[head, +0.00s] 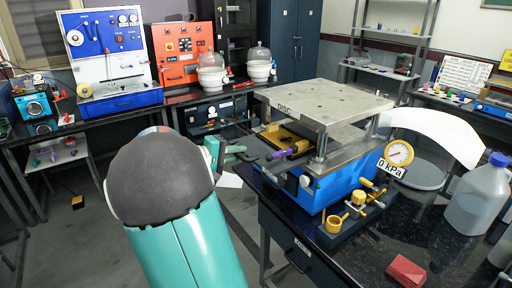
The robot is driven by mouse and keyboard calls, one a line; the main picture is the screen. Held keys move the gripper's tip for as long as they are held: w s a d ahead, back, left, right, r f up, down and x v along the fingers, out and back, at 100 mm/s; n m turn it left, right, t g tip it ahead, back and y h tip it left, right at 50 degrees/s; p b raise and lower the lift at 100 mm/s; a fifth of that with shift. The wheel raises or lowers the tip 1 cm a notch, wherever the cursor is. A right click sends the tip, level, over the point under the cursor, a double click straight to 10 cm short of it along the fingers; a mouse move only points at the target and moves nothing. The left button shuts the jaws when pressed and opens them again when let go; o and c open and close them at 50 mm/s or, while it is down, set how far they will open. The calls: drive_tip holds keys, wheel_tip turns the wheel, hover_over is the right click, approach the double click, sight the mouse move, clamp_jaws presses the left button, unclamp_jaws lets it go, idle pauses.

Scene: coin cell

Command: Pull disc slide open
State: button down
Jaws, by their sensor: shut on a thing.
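The disc slide shows as a dark bar with a purple part (279,155), at the left front side of a press under the grey plate marked DISC (325,101). My gripper (250,155) is at the slide's outer left end, with its dark green fingers shut on it. The exact contact is small and partly hidden. A brass-coloured plate (276,135) lies behind the slide inside the press. How far out the slide stands is hard to tell.
The press has a blue base (328,190) on a black bench. A 0 kPa gauge (398,153), brass fittings (357,199), a red block (406,270) and a plastic jug (477,198) stand nearby. Open floor lies left of the bench.

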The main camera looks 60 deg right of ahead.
drive_tip(key=f+v, duration=0.2)
drive_tip(key=v, duration=0.7)
drive_tip(key=shift+a, duration=0.2)
drive_tip(key=c, duration=1.5)
unclamp_jaws()
drive_tip(key=shift+w+a, duration=0.1)
drive_tip(key=shift+w, duration=0.05)
drive_tip(key=v, duration=1.3)
drive_tip(key=shift+w+a, duration=0.15)
drive_tip(key=shift+a, duration=0.1)
